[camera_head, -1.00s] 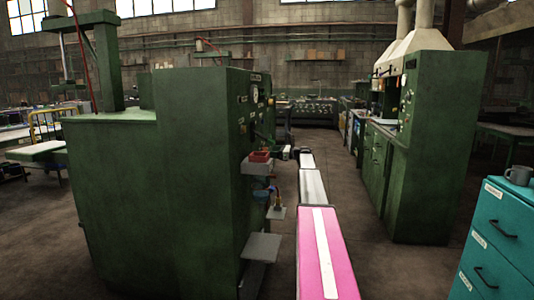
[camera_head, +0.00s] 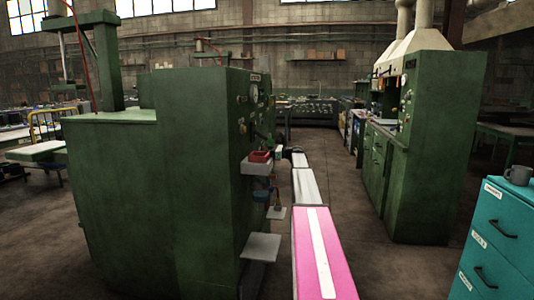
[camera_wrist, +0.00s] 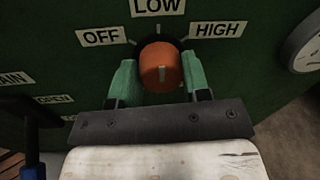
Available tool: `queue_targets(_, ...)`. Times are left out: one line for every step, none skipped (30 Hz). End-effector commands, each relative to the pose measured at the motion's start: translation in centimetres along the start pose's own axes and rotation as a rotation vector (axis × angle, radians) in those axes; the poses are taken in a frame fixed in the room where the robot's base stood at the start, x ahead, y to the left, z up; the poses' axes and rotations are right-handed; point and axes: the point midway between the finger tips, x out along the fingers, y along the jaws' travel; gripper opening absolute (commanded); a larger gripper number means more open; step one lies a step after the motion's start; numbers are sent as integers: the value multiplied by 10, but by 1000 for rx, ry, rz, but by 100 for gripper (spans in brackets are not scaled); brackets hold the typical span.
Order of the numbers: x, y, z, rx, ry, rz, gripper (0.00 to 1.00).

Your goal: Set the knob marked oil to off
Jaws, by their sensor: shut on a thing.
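An orange knob (camera_wrist: 160,66) is on the green panel (camera_wrist: 60,68) in the wrist view. Its pale pointer line stands upright, toward the LOW label (camera_wrist: 157,6). The OFF label (camera_wrist: 101,37) is at its upper left and the HIGH label (camera_wrist: 217,29) at its upper right. My gripper (camera_wrist: 159,80) has a green finger on each side of the knob and is shut on it. No oil label is readable in the wrist view. In the head view the knob cannot be made out.
A round gauge (camera_wrist: 304,45) is right of the knob. An OPEN label (camera_wrist: 54,99) and a dark handle with a blue part (camera_wrist: 32,158) are at lower left.

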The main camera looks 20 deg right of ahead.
Motion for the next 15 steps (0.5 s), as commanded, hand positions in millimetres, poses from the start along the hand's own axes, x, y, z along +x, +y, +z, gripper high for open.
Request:
queue_targets(0, 0, 0, -10, -1, -1, 20)
queue_targets(0, 0, 0, -17, -1, -1, 20)
queue_targets(0, 0, 0, -29, -2, -1, 20)
queue_targets(0, 0, 0, -41, -4, -2, 20)
queue_targets(0, 0, 0, -54, -5, -2, 20)
queue_targets(0, 0, 0, -75, -6, -2, 20)
queue_targets(0, 0, 0, -91, -8, -2, 20)
queue_targets(0, 0, 0, -111, -10, -3, 20)
queue_targets(0, 0, 0, -138, -12, -3, 20)
queue_targets(0, 0, 0, -160, -14, -4, 20)
queue_targets(0, 0, 0, -184, -16, -4, 20)
queue_targets(0, 0, 0, -217, -19, -4, 20)
queue_targets(0, 0, 0, -243, -21, -5, 20)
queue_targets(0, 0, 0, -270, -23, -5, 20)
queue_targets(0, 0, 0, -307, -26, -5, 20)
